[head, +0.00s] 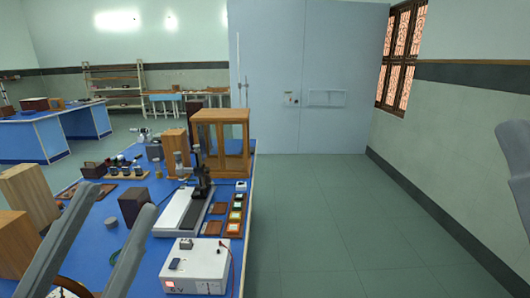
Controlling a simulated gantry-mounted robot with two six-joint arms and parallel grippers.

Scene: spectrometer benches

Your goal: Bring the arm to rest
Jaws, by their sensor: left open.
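My left gripper (122,200) comes in at the lower left, over the near left part of the blue-topped bench (107,240). Its two long grey fingers stand apart, and I see nothing held between them. Its base is cut off by the bottom edge. A grey rounded part at the right edge looks like my own body. My right gripper is not in view.
On the bench are a white power box (196,265), a spectrometer on a pale base (185,212), a wood-framed glass case (221,140), a dark box (133,206) and wooden blocks (29,192). Green floor (330,225) to the right is clear.

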